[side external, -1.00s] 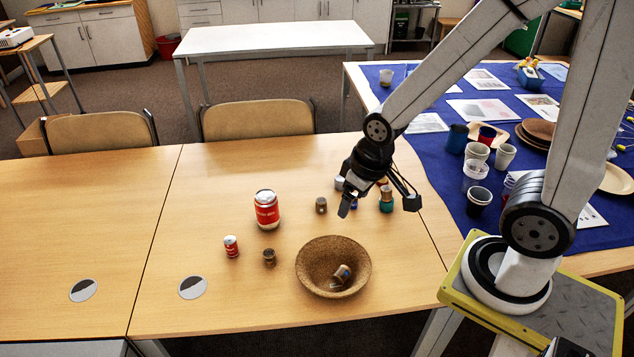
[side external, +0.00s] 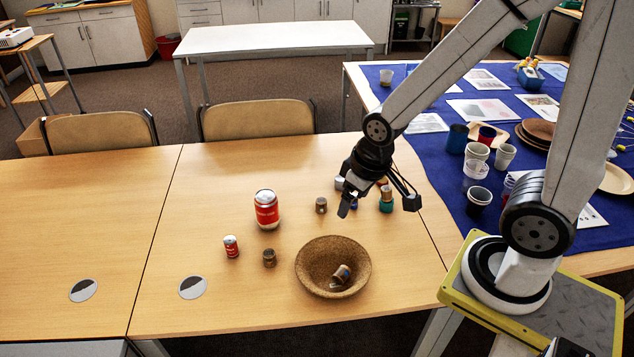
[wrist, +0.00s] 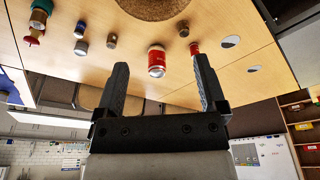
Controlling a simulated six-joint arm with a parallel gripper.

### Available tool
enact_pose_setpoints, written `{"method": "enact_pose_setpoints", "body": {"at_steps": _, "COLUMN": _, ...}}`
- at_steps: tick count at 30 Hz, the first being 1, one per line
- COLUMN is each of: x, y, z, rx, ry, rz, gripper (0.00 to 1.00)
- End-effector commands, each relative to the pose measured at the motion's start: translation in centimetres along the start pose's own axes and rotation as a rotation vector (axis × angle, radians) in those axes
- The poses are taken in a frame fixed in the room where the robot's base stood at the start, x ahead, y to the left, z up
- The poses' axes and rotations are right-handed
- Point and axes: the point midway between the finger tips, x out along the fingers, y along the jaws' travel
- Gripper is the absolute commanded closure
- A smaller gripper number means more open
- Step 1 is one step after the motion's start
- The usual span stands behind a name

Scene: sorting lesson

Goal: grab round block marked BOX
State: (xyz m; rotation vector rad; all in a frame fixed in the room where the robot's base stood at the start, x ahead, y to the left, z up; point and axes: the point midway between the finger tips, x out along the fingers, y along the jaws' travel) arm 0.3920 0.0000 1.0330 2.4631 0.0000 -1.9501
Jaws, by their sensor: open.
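My gripper (side external: 378,206) is open and empty above the right part of the table, over a group of small round blocks. In the wrist view its two fingers (wrist: 160,68) are spread wide with nothing between them. A brown round block (side external: 321,205) stands left of my gripper, and another (side external: 269,257) stands left of the bowl. A small red block (side external: 231,246) stands further left. A teal block (side external: 386,205) and a silver-topped one (side external: 339,183) stand near my gripper, partly hidden. I cannot read BOX on any of them.
A large red can (side external: 266,212) stands mid-table and also shows in the wrist view (wrist: 157,62). A cork-brown bowl (side external: 312,255) in front holds a small tilted block (side external: 342,273). A blue-covered table (side external: 440,175) with cups and plates is at right. The left table is clear.

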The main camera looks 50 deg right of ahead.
Motion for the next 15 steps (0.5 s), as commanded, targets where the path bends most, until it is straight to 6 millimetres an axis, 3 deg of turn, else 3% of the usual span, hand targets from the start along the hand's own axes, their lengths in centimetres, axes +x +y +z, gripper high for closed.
{"method": "enact_pose_setpoints", "body": {"at_steps": 8, "x": 0.2, "y": 0.0, "z": -0.3, "rx": 0.019, "ry": -0.011, "rz": -0.003, "gripper": 0.10}}
{"method": "enact_pose_setpoints", "body": {"at_steps": 15, "x": 1.5, "y": 0.2, "z": -1.9, "rx": 0.142, "ry": -0.085, "rz": -0.025, "gripper": 0.10}}
